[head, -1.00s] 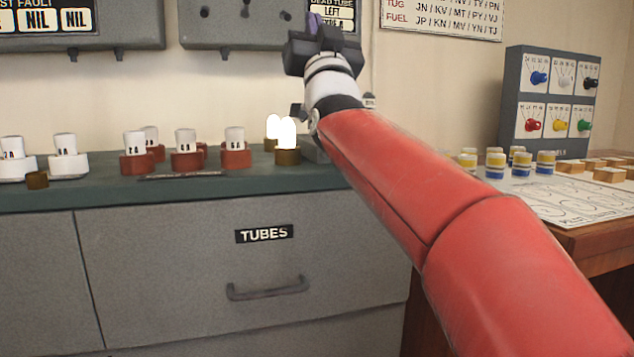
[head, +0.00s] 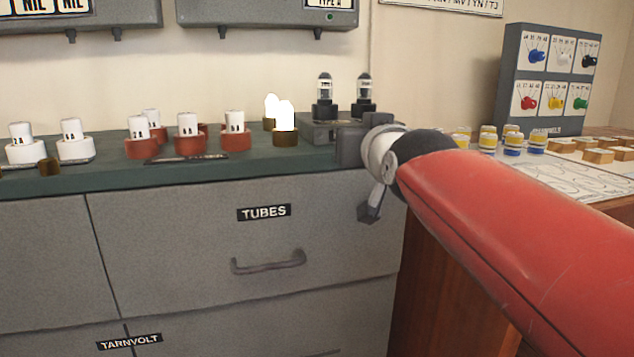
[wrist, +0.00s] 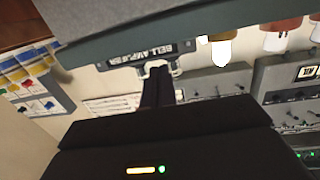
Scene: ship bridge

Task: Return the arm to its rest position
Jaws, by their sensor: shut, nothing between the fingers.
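My red arm (head: 500,220) reaches in from the lower right in the head view. Its white and grey wrist (head: 385,152) is at the right end of the green counter, in front of the grey box that holds two glass tubes. My gripper (wrist: 158,75) shows in the wrist view as two dark fingers, shut together with nothing between them. In that view the fingertips appear close to the box's label (wrist: 160,52), which reads upside down; I cannot tell whether they touch. In the head view the fingertips are hidden or cannot be made out.
Two glass tubes (head: 324,97) stand upright on the grey box (head: 322,130). Glowing white lamps (head: 284,117) and several red-based white tubes (head: 189,135) line the green counter (head: 110,178). A switch panel (head: 548,80) stands on the right-hand table. Space before the drawers is open.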

